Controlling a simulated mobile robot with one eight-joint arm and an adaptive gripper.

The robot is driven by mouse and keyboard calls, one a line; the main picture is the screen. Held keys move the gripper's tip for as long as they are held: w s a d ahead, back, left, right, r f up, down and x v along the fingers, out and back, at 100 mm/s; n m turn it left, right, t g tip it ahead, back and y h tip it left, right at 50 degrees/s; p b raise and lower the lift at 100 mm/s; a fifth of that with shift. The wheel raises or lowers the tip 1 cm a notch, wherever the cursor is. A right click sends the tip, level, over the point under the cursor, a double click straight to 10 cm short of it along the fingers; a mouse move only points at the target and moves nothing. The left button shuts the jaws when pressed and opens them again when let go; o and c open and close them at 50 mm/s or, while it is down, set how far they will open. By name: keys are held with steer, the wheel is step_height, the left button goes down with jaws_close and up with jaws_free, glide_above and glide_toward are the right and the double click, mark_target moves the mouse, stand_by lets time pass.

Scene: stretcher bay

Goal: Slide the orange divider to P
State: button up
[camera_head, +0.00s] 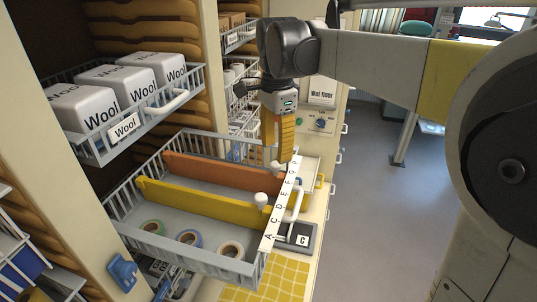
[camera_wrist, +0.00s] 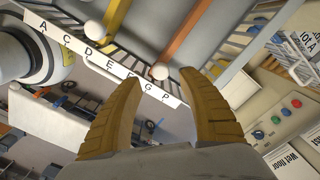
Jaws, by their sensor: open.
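The orange divider (camera_head: 215,173) stands across the wire basket (camera_head: 180,255), behind the yellow divider (camera_head: 190,202). It also shows in the wrist view (camera_wrist: 187,32), with its white knob (camera_wrist: 160,72) near the letters F and G; the exact mark is unclear. A white strip (camera_head: 283,205) lettered A to P runs along the basket's front. The P (camera_wrist: 166,98) is at the strip's far end in the head view. My gripper (camera_head: 279,153) is open and empty, pointing down above that end. In the wrist view the knob shows between and beyond its fingertips (camera_wrist: 160,82).
Several tape rolls (camera_head: 190,239) lie in the basket before the yellow divider, whose knob (camera_head: 261,199) stands near the strip. A shelf basket of Wool packs (camera_head: 150,70) is above left. A control box (camera_head: 321,122) stands beyond the gripper. Open floor (camera_head: 380,210) is at right.

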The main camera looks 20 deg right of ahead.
step_height(320, 180, down, 4)
steer(key=shift+s+f, duration=0.15)
steer(key=shift+f, duration=0.1)
steer(key=shift+w+f, duration=0.25)
steer(key=shift+w, duration=0.05)
steer(key=shift+s, duration=0.15)
jaws_close()
steer(key=w+d, duration=0.2)
steer(key=w, duration=0.1)
steer(key=shift+w+d+r, duration=0.1)
steer(key=shift+w, duration=0.15)
jaws_free()
steer(key=shift+w+d, duration=0.1)
step_height(320, 180, up, 12)
glide_above(276, 163)
steer(key=w+d, duration=0.2)
steer(key=w, duration=0.2)
steer(key=shift+s+d, duration=0.2)
